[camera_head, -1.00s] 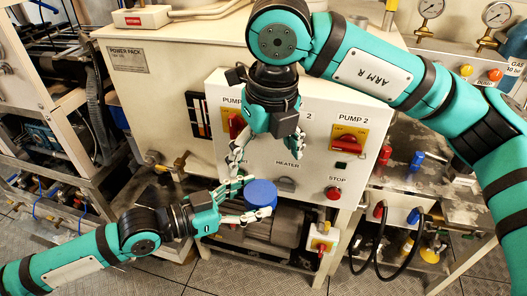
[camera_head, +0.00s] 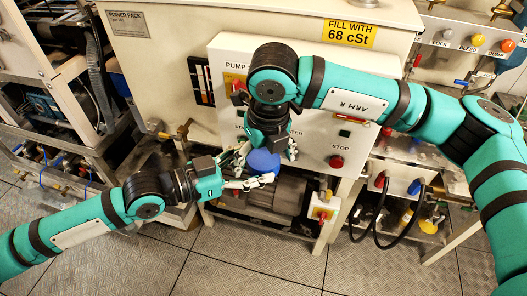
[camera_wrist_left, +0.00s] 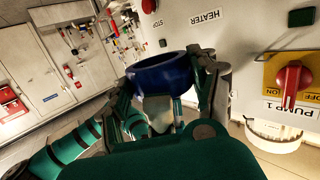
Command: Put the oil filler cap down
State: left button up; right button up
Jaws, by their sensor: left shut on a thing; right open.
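The oil filler cap (camera_head: 263,162) is a round blue cap in front of the lower edge of the white pump panel. My left gripper (camera_head: 252,174) comes in from the left and is shut on the cap, holding it off the floor. The left wrist view also shows the cap (camera_wrist_left: 160,72) as a dark blue ring between the left fingers (camera_wrist_left: 163,95). My right gripper (camera_head: 266,154) points down from above and is open, with its fingers around the cap's sides in the picture. I cannot tell whether they touch it.
The white pump panel (camera_head: 312,140) with its red stop button (camera_head: 337,162) is close behind the grippers. A dark motor (camera_head: 277,194) lies below the cap. A black hose (camera_head: 384,236) hangs at the right. The grey plate floor (camera_head: 215,262) in front is clear.

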jog(key=shift+c, duration=0.4)
jog(key=c, duration=1.2)
pick_arm(q)
jog(key=o, duration=1.3)
pick_arm(e)
jog(key=shift+c, duration=0.5)
pick_arm(q)
jog(key=shift+o, duration=0.2)
